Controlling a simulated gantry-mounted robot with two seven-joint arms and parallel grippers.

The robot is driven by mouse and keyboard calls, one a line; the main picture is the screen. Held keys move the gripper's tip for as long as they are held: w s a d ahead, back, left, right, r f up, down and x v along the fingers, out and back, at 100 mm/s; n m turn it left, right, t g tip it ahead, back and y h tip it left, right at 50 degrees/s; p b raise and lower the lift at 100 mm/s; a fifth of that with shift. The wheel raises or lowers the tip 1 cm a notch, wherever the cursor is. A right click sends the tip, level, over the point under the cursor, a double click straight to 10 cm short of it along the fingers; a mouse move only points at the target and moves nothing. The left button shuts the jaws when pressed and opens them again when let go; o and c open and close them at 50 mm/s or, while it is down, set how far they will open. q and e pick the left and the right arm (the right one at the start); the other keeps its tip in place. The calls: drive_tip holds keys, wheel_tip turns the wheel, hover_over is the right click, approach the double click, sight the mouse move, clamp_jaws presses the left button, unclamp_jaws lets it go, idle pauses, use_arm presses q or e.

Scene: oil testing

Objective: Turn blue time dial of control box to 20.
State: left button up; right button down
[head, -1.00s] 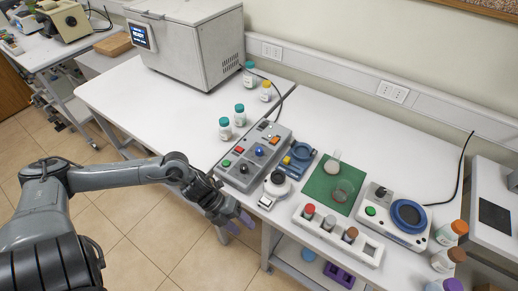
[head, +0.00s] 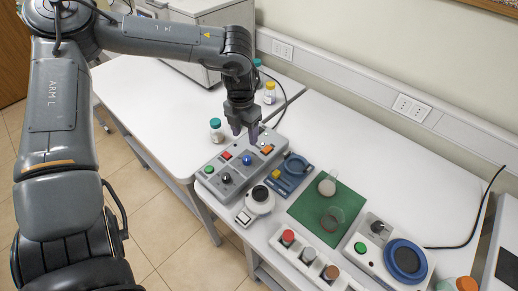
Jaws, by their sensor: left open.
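The grey control box (head: 214,186) sits near the front edge of the white table, in the middle of the head view. Its blue time dial (head: 247,160) is on the top panel, near a black dial (head: 226,178) and several coloured buttons. The dial's reading is too small to make out. My left gripper (head: 245,134) points down over the far end of the box, just beyond the blue dial in the picture. It is open and empty, with its purple-grey fingertips apart from the dial. My right gripper is not in view.
A blue device (head: 289,178) and a white round-topped instrument (head: 258,203) stand right beside the box. A green mat (head: 318,228) and a tube rack (head: 307,255) lie further right. A teal-capped bottle (head: 216,131) stands left of the gripper. The left table is mostly clear.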

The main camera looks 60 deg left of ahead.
sight(247, 158)
use_arm(q)
wheel_tip(247, 158, down, 9)
drive_tip(key=shift+s+d+r+p, duration=0.1)
drive_tip(key=shift+s+r+p, duration=0.1)
drive_tip(key=shift+p, duration=0.65)
drive_tip(key=shift+w+f, duration=0.15)
drive_tip(key=shift+f, duration=0.9)
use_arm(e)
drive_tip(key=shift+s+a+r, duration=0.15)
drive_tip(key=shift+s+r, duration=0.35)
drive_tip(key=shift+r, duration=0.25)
use_arm(q)
drive_tip(key=shift+c, duration=0.3)
